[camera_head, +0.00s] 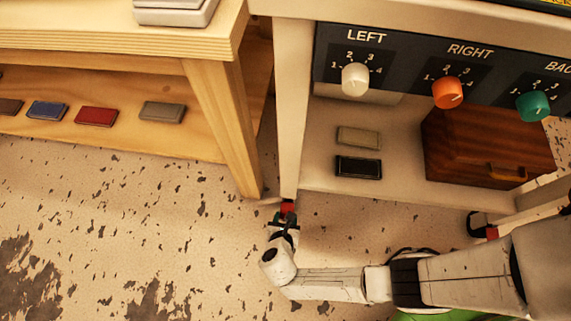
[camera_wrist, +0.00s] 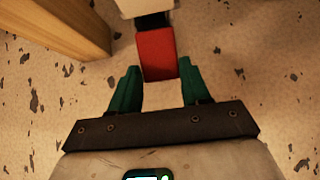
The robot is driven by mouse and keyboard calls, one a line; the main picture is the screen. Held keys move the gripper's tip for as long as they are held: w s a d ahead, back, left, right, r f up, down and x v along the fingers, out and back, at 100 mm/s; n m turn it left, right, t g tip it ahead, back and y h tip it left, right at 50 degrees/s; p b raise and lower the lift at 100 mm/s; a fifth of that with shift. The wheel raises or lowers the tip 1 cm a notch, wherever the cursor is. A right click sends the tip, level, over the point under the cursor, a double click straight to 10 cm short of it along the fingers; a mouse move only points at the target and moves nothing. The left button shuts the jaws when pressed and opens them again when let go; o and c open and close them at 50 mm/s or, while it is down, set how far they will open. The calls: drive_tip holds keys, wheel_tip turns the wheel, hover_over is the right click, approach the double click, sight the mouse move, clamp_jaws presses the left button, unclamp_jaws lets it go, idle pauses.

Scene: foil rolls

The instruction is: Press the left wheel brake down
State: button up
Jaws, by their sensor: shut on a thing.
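The left wheel brake, a small red block (camera_head: 288,206), is at the foot of the cart's front left leg, close to the floor. In the wrist view the red brake (camera_wrist: 157,52) extends from a dark part below the pale leg. My gripper (camera_head: 284,219) is low at the leg, just in front of the brake. In the wrist view the green fingers of my gripper (camera_wrist: 159,68) are on either side of the brake's near end, shut on it. The wheel itself is mostly hidden, and the brake's exact tilt is hard to tell.
A wooden table leg (camera_head: 222,125) stands close to the left of the cart leg. Another red brake (camera_head: 491,232) is by the cart's right wheel. The cart's lower shelf holds a wooden box (camera_head: 485,150) and two small blocks. The floor at left is clear.

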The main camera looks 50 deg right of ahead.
drive_tip(key=shift+f+t+h+b, duration=0.3)
drive_tip(key=shift+f+h+b, duration=0.1)
drive_tip(key=shift+b, duration=0.1)
drive_tip(key=shift+r, duration=0.1)
drive_tip(key=o, duration=1.1)
drive_tip(key=shift+c, duration=0.2)
drive_tip(key=p+v, duration=0.5)
drive_tip(key=v, duration=0.5)
drive_tip(key=shift+s+a+r+p, duration=0.2)
drive_tip(key=shift+a+p, duration=0.05)
drive_tip(key=shift+p, duration=0.05)
